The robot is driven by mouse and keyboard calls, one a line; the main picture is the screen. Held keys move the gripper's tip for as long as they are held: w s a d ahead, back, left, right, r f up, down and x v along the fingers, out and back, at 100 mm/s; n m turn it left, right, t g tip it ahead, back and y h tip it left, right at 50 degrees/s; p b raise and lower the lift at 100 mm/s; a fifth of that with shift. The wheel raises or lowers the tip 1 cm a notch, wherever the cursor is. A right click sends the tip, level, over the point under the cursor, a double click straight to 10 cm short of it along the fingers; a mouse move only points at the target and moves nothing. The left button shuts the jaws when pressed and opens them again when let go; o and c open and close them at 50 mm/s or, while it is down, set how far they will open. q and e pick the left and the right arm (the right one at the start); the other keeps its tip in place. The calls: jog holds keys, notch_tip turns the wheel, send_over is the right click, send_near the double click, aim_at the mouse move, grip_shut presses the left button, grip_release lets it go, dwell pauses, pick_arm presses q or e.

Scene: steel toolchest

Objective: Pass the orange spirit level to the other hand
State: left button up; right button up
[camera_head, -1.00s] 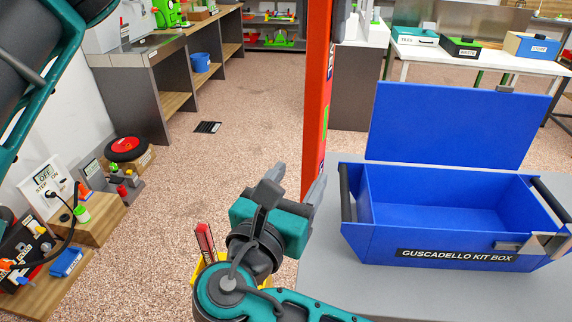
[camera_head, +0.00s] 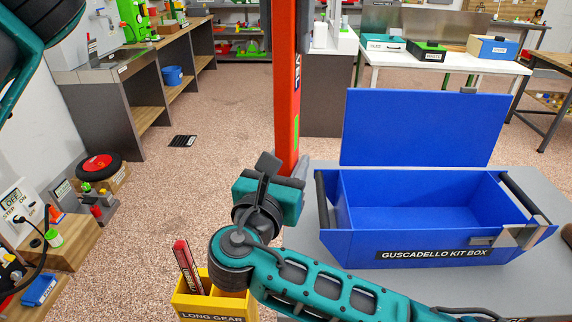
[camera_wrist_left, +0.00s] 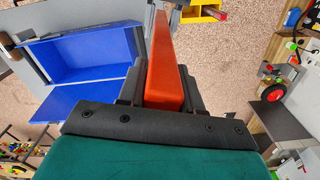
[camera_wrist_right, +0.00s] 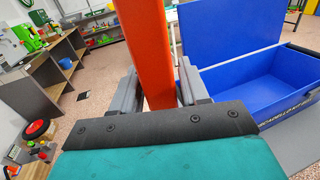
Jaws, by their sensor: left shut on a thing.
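The orange spirit level (camera_head: 286,80) is upright in the head view, its lower end at my right gripper (camera_head: 284,172). My left gripper (camera_wrist_left: 160,75) is shut on the level, which shows between its fingers in the left wrist view (camera_wrist_left: 162,75). The left gripper is mostly out of the head view. In the right wrist view, the level (camera_wrist_right: 150,45) passes between the fingers of my right gripper (camera_wrist_right: 160,88). Those fingers are open around it, with a narrow gap on each side.
An open blue kit box (camera_head: 420,240) stands on the grey table at right. A yellow bin (camera_head: 205,305) holding a red item is below my right gripper. Benches with shelves (camera_head: 135,100) line the left. A white table (camera_head: 450,62) with small boxes is behind.

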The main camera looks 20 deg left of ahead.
grip_shut()
pick_arm(q)
jog(key=o, duration=1.1)
jog(key=shift+r, duration=6)
